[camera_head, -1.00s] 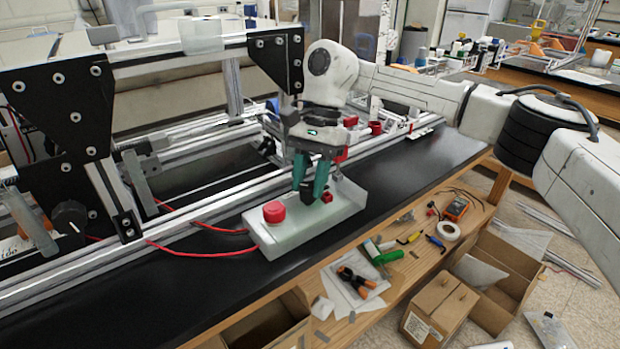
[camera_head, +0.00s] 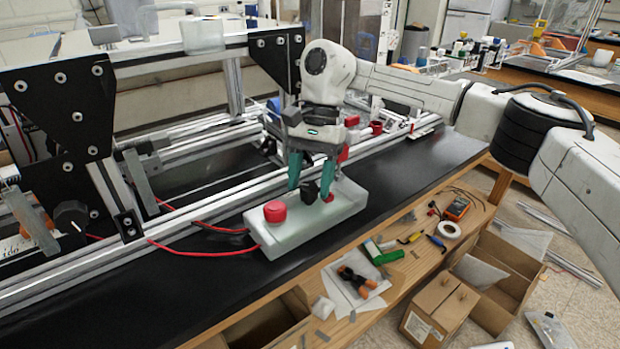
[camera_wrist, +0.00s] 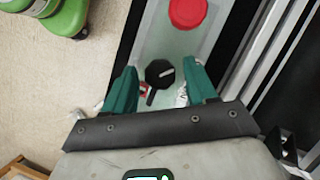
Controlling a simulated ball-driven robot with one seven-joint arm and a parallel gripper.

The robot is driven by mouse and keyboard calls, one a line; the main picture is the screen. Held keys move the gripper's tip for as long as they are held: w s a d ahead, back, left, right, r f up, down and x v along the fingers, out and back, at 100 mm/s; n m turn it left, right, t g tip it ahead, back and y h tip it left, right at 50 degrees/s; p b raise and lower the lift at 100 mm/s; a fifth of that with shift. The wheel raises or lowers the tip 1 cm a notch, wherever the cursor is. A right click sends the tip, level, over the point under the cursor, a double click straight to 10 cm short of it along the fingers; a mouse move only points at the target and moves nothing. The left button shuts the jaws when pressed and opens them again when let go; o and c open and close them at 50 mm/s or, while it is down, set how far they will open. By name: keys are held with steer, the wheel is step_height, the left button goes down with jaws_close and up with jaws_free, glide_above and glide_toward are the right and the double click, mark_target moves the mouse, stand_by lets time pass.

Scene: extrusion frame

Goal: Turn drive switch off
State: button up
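The drive switch looks to be the black rotary knob (camera_head: 309,194) on top of the white control box (camera_head: 302,229). In the wrist view the knob (camera_wrist: 159,74) shows a pale pointer line, slanting up to the right, and a dark handle-like part below. My gripper (camera_head: 310,189) is open above the box, its two teal fingers spread on either side of the knob. The wrist view shows gaps between the knob and both fingers (camera_wrist: 160,67). A small red part (camera_head: 328,198) sits beside the knob, partly hidden by a finger.
A large red button (camera_head: 275,211) is on the box's left end. Red cables (camera_head: 205,250) leave the box to the left. The aluminium extrusion frame (camera_head: 225,197) runs close behind it. The black bench top (camera_head: 420,178) is clear to the right. Tools lie on the wooden shelf (camera_head: 405,270).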

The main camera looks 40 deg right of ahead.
steer(key=v, duration=1)
steer(key=shift+w+d+r, duration=0.1)
steer(key=shift+d+r, duration=0.05)
steer(key=shift+r, duration=0.15)
steer(key=shift+p, duration=0.3)
